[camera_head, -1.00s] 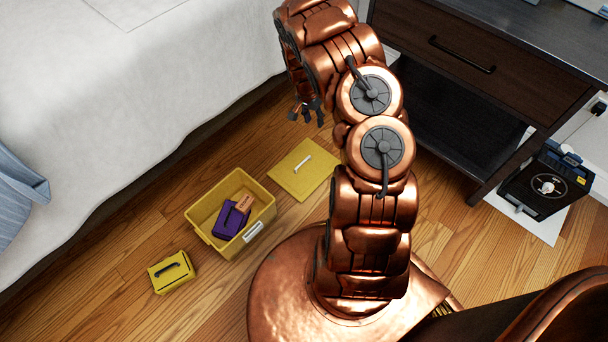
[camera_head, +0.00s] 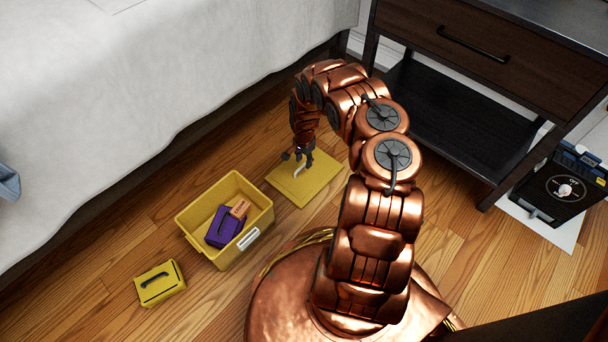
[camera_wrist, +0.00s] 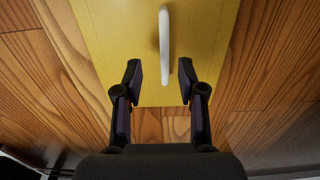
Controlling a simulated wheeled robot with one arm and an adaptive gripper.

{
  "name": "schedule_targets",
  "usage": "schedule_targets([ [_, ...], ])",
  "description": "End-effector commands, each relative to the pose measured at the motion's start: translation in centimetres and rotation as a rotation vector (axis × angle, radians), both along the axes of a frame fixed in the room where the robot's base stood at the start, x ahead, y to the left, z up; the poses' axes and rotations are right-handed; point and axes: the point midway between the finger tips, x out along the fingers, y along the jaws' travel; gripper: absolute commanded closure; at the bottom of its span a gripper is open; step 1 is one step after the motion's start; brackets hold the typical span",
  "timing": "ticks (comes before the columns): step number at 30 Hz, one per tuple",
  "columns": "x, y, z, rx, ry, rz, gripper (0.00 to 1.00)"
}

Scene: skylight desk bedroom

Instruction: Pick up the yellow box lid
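The yellow box lid (camera_head: 311,187) lies flat on the wooden floor, beside the yellow box. It has a white upright handle (camera_head: 299,170). In the wrist view the lid (camera_wrist: 118,40) fills the upper middle, and its handle (camera_wrist: 164,45) runs lengthwise ahead of the fingers. My gripper (camera_head: 297,158) is above the lid, close to the handle. In the wrist view my gripper (camera_wrist: 162,82) is open and empty, with one finger to each side of the handle's line. I cannot tell the exact height of the fingertips above the lid.
The open yellow box (camera_head: 189,229) holds a purple box (camera_head: 223,228) and a small orange item (camera_head: 240,208). A small yellow case (camera_head: 160,284) stands left of it. The bed (camera_head: 190,90) is behind, a dark nightstand (camera_head: 450,120) right, and a black box (camera_head: 560,190) far right.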

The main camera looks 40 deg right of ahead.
Motion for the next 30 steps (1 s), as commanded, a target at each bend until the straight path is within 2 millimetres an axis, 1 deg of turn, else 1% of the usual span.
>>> schedule_targets([
  [5, 0.2, 0.0, -1.8, 0.001, -0.001, -0.002, 0.60],
  [12, 0.4, 0.3, -4.8, 0.002, -0.001, -0.001, 0.60],
  [15, 0.4, 0.2, -5.1, 0.001, -0.002, -0.002, 0.60],
  [21, 0.5, 0.2, -4.9, 0.000, -0.002, -0.002, 0.60],
  [30, 0.5, 0.2, -4.9, 0.000, -0.002, -0.001, 0.91],
])
